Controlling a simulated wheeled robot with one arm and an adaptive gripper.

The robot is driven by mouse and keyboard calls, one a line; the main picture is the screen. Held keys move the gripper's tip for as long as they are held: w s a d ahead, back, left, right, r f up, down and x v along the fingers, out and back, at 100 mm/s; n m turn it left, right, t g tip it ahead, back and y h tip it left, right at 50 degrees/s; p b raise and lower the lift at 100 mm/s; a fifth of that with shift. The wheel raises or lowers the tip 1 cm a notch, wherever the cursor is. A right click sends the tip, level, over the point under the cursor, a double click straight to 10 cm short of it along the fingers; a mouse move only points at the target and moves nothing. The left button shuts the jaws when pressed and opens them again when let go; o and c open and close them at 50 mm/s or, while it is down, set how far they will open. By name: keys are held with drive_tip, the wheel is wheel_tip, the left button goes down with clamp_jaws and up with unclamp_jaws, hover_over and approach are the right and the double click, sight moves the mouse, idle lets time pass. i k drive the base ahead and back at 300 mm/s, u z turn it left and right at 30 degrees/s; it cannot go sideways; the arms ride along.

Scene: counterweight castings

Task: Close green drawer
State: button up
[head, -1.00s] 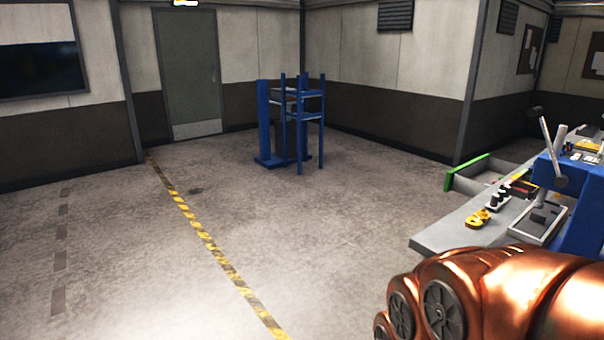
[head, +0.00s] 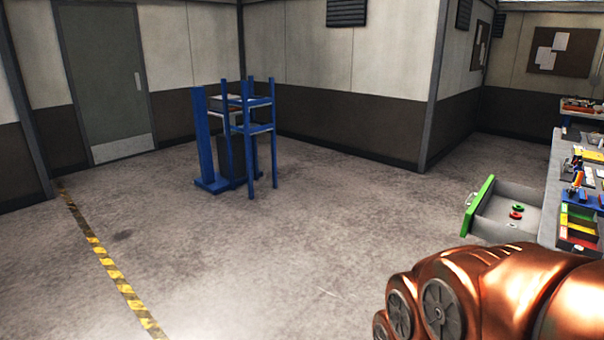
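The green drawer (head: 481,203) is pulled out from the left side of the grey workbench (head: 549,200) at the right of the head view. Its front panel is green with a handle on the outer face, and its tray is grey. A red ring (head: 516,215) and a green ring (head: 518,208) lie inside the tray. My copper-coloured arm crosses the lower right and stands in front of the near part of the bench. My gripper is not in view.
Tools and coloured parts crowd the bench top. A blue stand (head: 237,140) stands on the floor near the back corner. A yellow-black floor line (head: 110,280) runs along the left. The floor between the blue stand and the drawer is clear.

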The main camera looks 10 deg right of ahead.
sight(488, 217)
drive_tip(key=z, duration=0.8)
drive_tip(key=i, duration=2.35)
drive_tip(key=u, duration=0.75)
